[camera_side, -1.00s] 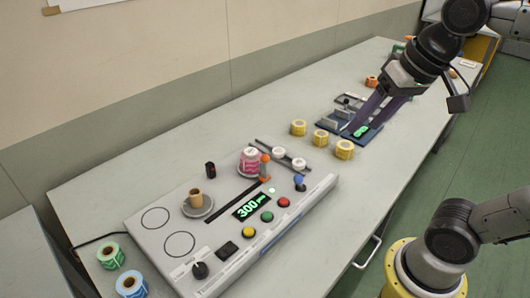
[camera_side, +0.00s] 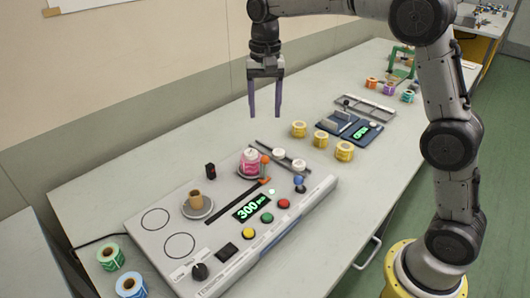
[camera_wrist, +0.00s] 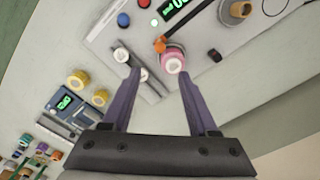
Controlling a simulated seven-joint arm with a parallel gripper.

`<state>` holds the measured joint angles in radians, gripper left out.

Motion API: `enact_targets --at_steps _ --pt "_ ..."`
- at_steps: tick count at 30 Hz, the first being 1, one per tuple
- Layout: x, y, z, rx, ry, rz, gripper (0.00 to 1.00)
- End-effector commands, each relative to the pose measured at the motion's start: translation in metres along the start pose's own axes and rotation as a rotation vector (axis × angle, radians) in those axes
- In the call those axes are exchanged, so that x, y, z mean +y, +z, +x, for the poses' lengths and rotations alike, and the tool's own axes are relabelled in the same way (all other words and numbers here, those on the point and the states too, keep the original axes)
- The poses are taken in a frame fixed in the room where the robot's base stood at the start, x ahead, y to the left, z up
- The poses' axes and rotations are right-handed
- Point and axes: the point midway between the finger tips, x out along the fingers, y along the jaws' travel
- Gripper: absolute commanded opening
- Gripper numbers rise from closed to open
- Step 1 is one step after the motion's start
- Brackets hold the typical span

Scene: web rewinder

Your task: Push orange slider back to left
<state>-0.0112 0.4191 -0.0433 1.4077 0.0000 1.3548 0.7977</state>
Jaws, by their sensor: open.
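The orange slider (camera_side: 265,181) sits at the right end of a dark slot (camera_side: 233,204) in the grey rewinder panel, close to a pink label roll (camera_side: 249,161). In the wrist view the slider (camera_wrist: 160,44) shows beyond the fingertips, beside the pink roll (camera_wrist: 173,60). My gripper (camera_side: 265,115) points down, open and empty, in the air above and behind the slider. In the wrist view its two purple fingers (camera_wrist: 158,72) are spread apart with nothing between them.
A tan core on a disc (camera_side: 197,207) stands at the slot's left. Buttons, a knob and a 300 display (camera_side: 251,207) lie in front. White rollers (camera_side: 279,154) and yellow rolls (camera_side: 321,138) sit to the right.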

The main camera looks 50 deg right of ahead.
Motion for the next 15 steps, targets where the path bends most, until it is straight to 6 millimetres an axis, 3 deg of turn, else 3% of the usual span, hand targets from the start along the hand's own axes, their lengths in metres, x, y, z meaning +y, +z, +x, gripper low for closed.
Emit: enact_targets --at_steps 5,15 --pt "0.000 0.000 0.017 -0.005 0.005 -0.001 0.59" --pt "0.001 0.001 0.082 -0.006 0.006 -0.001 0.59"
